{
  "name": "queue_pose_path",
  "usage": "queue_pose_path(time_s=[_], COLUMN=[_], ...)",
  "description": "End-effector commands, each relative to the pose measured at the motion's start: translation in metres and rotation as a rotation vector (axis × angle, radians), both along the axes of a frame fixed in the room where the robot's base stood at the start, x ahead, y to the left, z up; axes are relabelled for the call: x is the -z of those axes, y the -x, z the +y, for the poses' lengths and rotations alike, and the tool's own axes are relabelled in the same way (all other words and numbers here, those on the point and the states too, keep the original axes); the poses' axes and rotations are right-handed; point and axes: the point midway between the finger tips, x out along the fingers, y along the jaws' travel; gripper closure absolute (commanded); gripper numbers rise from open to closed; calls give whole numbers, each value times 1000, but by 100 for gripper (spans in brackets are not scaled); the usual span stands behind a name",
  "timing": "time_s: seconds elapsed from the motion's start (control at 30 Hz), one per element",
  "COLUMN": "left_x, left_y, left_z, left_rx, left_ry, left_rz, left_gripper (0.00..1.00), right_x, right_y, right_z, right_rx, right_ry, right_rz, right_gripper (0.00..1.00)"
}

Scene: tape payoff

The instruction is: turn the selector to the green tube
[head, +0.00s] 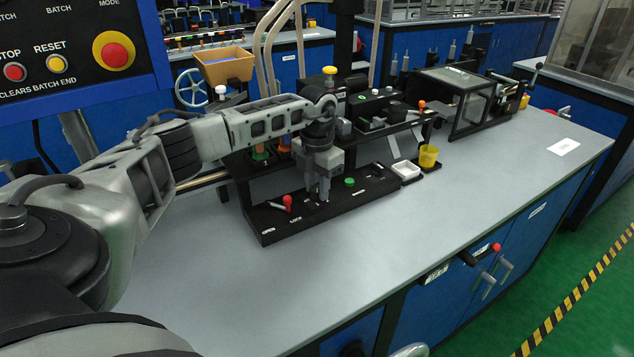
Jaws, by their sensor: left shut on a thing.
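My left gripper (322,190) points down onto the black control panel (262,230) on the bench. It is shut on a small part at the panel, between the red-handled lever (287,202) and the green button (350,182). The fingers hide this part, which sits where a selector could be; its pointing direction cannot be seen. My right gripper is not in view.
A white tray (406,170) and a yellow cup (428,156) stand right of the panel. A machine with a clear cover (471,108) is farther back. A button box (75,50) hangs at the upper left. The bench front (440,215) is clear.

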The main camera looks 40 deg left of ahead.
Motion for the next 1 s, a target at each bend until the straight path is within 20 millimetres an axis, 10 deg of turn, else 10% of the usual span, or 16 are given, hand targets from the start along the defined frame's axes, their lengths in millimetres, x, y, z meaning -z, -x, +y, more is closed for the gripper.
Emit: queue_pose_path(time_s=[0.5, 0.53, 0.6, 1.0], left_x=[-2, -2, -2, -9], left_y=[-2, -2, -2, -1], left_z=[0, 0, 0, 0], left_rx=[-20, -20, -19, -19], left_ry=[0, 0, 0, 0], left_rz=[-8, -8, -7, -5], left_gripper=[94, 66, 50, 50], right_x=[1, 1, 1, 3], right_y=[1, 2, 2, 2], right_z=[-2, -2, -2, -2], right_rx=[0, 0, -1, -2], right_ry=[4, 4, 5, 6], right_rz=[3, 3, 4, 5], right_gripper=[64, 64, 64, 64])
